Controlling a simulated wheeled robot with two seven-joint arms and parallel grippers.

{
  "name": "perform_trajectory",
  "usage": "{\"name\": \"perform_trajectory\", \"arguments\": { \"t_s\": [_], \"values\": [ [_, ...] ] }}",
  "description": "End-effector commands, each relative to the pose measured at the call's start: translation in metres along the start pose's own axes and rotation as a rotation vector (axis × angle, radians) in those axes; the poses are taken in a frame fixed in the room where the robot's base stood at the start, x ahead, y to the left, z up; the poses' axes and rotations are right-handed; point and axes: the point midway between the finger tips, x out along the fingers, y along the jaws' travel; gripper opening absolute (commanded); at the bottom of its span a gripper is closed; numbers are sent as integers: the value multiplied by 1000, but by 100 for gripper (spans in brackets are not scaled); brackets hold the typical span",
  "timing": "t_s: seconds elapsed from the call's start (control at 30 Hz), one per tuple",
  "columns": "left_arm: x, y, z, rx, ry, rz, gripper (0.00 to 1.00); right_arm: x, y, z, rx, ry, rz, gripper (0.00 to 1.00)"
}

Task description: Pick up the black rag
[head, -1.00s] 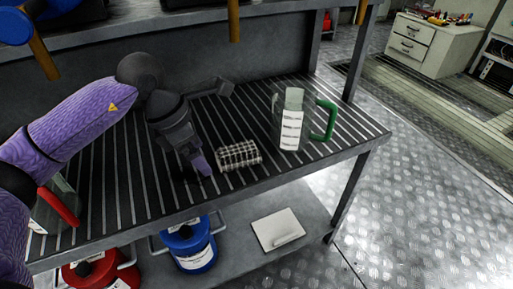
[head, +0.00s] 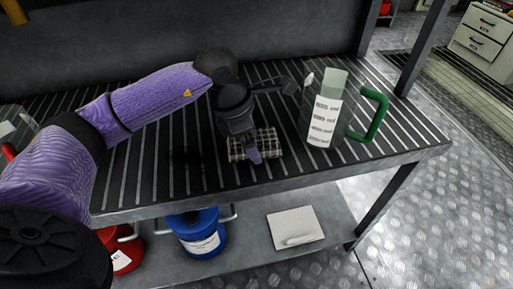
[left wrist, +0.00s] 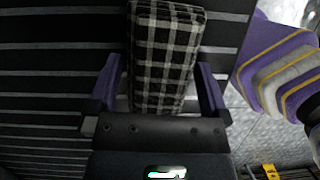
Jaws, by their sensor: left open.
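The black rag (head: 266,143) is a folded black and white checked cloth lying on the slatted bench top. In the left wrist view the rag (left wrist: 163,55) stretches lengthwise between my fingers. My left gripper (head: 254,157) is over the rag, coming down from above. In the left wrist view the left gripper (left wrist: 160,92) is open, with one purple finger on each side of the rag. I cannot tell if the fingers touch it. My right gripper is not in view.
A clear measuring jug with a green handle (head: 375,115) stands right of the rag. The slatted bench (head: 410,147) has free room to the left. A blue container (head: 198,236), a red container (head: 122,256) and a white flat item (head: 295,226) are on the lower shelf.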

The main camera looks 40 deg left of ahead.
Motion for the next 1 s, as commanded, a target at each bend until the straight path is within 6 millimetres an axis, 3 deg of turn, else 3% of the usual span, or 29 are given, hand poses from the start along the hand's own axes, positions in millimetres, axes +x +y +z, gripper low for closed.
{"name": "perform_trajectory", "arguments": {
  "t_s": [0.17, 0.2, 0.5, 0.77, 1.0],
  "values": [
    [1, 0, 0, 0, -1, 1, 100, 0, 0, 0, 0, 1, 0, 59],
    [1, 0, 1, 0, -1, 1, 96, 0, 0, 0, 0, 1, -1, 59],
    [1, 0, 0, 0, -1, 1, 32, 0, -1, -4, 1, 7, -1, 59],
    [-7, 0, 3, 0, -3, 3, 31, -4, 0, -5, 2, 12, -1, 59],
    [-71, 0, 23, 1, -8, 7, 31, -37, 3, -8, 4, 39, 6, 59]
  ]
}}
